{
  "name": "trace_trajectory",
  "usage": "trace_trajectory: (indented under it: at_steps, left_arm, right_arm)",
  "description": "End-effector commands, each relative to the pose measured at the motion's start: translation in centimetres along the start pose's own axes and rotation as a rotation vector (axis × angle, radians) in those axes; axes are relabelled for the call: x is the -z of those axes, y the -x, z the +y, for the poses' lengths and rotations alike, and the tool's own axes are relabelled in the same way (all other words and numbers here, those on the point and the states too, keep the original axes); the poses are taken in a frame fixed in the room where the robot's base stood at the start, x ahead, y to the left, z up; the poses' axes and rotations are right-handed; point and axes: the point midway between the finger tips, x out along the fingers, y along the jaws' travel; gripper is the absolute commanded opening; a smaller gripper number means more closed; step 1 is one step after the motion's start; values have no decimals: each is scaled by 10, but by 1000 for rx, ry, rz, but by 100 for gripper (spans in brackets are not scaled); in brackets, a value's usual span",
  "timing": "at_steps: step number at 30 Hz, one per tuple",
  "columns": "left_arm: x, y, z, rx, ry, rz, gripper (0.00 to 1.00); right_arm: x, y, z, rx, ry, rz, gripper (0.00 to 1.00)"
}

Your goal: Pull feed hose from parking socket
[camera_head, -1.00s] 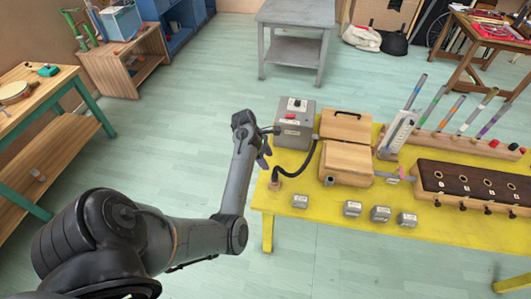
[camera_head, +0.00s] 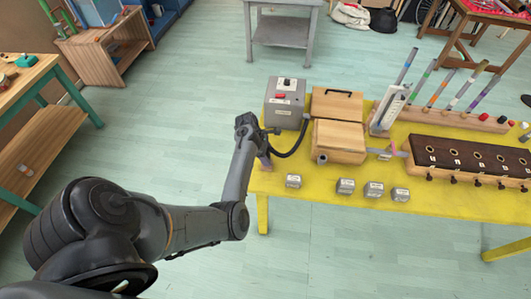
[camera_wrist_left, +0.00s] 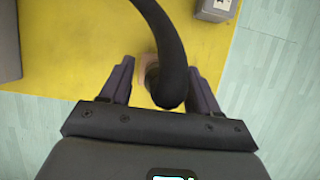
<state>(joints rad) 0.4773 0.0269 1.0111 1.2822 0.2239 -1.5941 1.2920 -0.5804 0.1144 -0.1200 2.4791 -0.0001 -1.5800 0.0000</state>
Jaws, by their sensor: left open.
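The black feed hose (camera_head: 296,148) curves from the wooden box side down and left to the yellow table's left edge, where my gripper hides its end. My left gripper (camera_head: 264,152) is low over that corner, open. In the left wrist view the hose (camera_wrist_left: 166,40) runs down between the two spread fingers of the gripper (camera_wrist_left: 160,74), with gaps on both sides. A brownish part of the parking socket (camera_wrist_left: 146,66) shows behind the hose end, mostly hidden. I cannot tell how deep the hose sits. My right gripper is not in view.
A grey box with a switch (camera_head: 286,103) stands behind the hose. A wooden bellows-like box (camera_head: 338,140) is right of it. Several small grey blocks (camera_head: 345,186) lie along the front of the yellow table (camera_head: 430,205). The floor left of the table is clear.

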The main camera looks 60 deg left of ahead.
Motion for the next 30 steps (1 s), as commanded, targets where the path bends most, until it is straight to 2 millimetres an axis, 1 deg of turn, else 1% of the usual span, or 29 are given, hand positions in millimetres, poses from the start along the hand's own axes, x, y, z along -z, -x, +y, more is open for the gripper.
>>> trace_trajectory:
  at_steps: [6,18,30]
  left_arm:
    - [0,0,0,0,0,0,61]
    - [0,0,0,1,0,0,1]
    - [-2,6,0,1,0,0,0]
  right_arm:
    - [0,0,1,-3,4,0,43]
    - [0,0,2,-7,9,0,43]
    - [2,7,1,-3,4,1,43]
